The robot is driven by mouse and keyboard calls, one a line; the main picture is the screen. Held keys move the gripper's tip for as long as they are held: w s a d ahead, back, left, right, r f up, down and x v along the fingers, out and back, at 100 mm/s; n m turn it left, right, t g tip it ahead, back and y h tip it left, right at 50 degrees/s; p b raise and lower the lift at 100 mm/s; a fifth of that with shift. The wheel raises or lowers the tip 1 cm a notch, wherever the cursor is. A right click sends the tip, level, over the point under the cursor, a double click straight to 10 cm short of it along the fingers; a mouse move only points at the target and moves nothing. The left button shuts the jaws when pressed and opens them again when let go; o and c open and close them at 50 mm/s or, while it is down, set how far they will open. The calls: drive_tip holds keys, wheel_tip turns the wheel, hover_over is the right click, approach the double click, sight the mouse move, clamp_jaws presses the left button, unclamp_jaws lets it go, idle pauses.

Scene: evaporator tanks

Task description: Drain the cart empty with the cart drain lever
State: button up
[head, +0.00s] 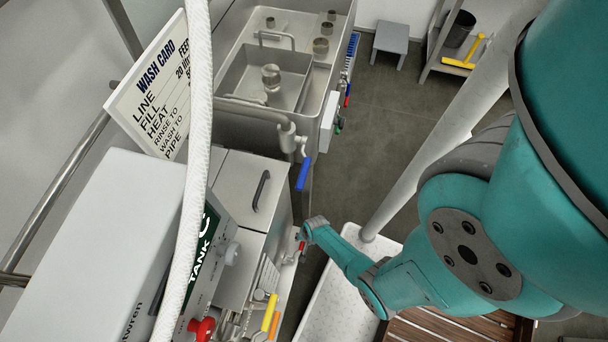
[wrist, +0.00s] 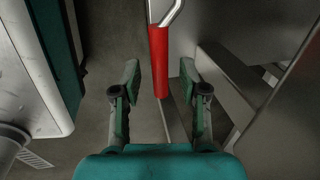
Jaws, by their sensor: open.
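A red-sleeved lever (wrist: 158,62) on a bright metal stem hangs at the top middle of the wrist view. My gripper (wrist: 160,76) is open, with one finger on each side of the red sleeve and a gap on both sides. In the head view my gripper is small and partly hidden at the end of my arm, beside a red bit of the lever (head: 302,245). This lever is at the right side of a steel cabinet (head: 237,192) with a black handle. I cannot tell whether the cabinet is the cart. No label shows on the lever.
A blue-handled valve lever (head: 303,174) hangs from the steel sink (head: 228,82) just beyond. Yellow and orange handles (head: 270,312) stand close at the near left. A white tray (head: 335,300) lies below my arm. Open floor (head: 385,120) extends at the back right.

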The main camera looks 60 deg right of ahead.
clamp_jaws()
drive_tip(key=shift+r, duration=0.1)
